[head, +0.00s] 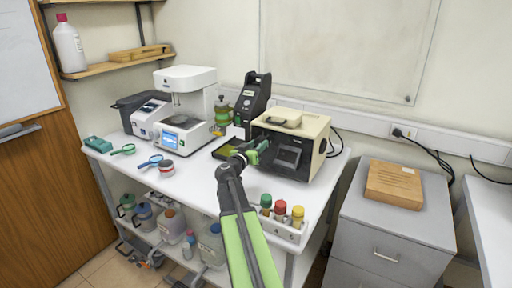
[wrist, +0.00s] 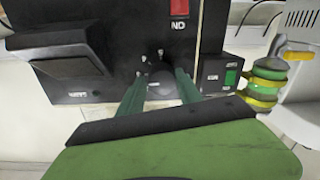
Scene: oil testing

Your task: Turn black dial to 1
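The black dial (wrist: 160,86) is a small dark round knob on the black front panel, seen in the wrist view between my two green fingers. Small white marks sit around it, but I cannot read the numbers or its setting. The panel belongs to a beige and black box-shaped tester (head: 305,130) on the white table. My gripper (wrist: 160,76) points at the panel with its fingers apart, one on each side of the dial. I see no clear contact between fingers and dial. In the head view my gripper (head: 260,147) hides the dial.
A red switch (wrist: 180,7) and a dark protruding block (wrist: 65,55) are on the panel near my fingers. A small black box with a green button (wrist: 231,77) sits beside them. A rack of colored-cap bottles (head: 285,229) stands at the table's front edge.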

